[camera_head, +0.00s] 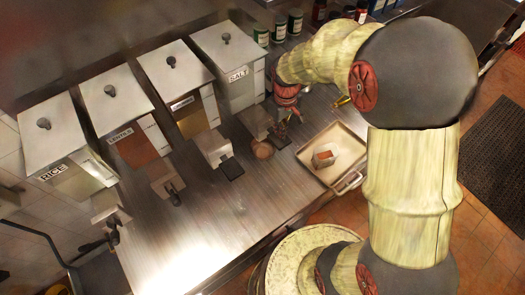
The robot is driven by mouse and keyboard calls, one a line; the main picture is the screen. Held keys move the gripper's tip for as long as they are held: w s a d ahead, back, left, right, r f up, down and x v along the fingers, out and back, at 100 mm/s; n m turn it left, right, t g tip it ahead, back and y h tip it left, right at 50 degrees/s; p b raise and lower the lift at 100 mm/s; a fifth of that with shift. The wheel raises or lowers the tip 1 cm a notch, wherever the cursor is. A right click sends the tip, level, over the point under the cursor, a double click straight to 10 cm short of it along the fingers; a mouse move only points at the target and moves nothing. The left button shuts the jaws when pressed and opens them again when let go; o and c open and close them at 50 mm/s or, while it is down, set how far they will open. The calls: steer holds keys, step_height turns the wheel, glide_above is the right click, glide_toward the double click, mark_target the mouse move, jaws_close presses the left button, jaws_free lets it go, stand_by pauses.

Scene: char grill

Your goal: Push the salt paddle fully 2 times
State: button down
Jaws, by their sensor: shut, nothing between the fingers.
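The salt dispenser (240,87) is a metal bin labelled SALT, the rightmost in a row of similar bins on the counter. Its spout (256,121) sticks out at the lower front, with the dark salt paddle (280,137) below and to the right of it. My gripper (291,115) is shut and empty. It points down just above and to the right of the spout, close to the paddle. I cannot tell whether it touches the paddle. The forearm comes in from the right above it.
Bins labelled RICE (65,160), LENTILS (125,135) and one unreadable label (188,110) stand to the left. A small brown bowl (263,150) sits near the spouts. Cans (279,28) stand behind.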

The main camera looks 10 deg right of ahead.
steer(key=shift+f, duration=0.25)
steer(key=shift+f+b, duration=1.1)
steer(key=shift+f, duration=0.5)
steer(key=shift+s, duration=0.1)
steer(key=shift+r+p, duration=1.45)
steer(key=shift+r, duration=0.85)
steer(key=shift+f, duration=0.2)
steer(key=shift+f+b, duration=1.45)
steer(key=shift+f, duration=0.7)
